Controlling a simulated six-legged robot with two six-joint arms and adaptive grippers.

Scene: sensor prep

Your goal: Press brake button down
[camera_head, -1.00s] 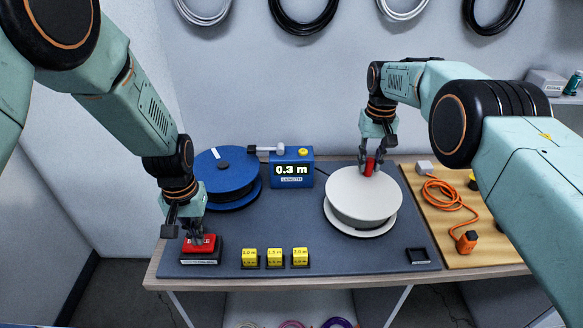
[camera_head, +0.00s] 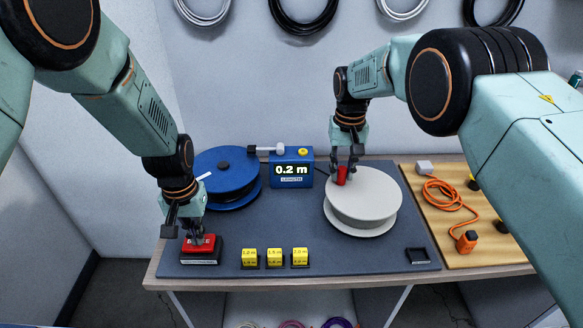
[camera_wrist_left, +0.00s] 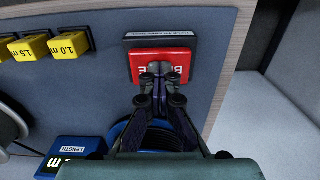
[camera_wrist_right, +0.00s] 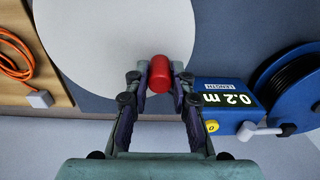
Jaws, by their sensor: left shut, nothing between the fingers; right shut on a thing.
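The red brake button (camera_head: 201,244) sits on a dark base at the front left of the mat. My left gripper (camera_head: 197,238) is shut and empty, with its fingertips down on the button's top. The left wrist view shows the fingertips (camera_wrist_left: 159,72) over the red face (camera_wrist_left: 178,66), partly hiding its lettering. My right gripper (camera_head: 343,178) is shut on a red handle (camera_head: 341,177) on the white reel (camera_head: 362,193). The handle also shows between the fingers in the right wrist view (camera_wrist_right: 160,73).
A blue reel (camera_head: 226,186) stands behind the button. The blue length counter (camera_head: 292,181) reads 0.2 m. Yellow length blocks (camera_head: 275,257) stand along the mat's front. An orange cable (camera_head: 437,192) lies on the wooden board at right.

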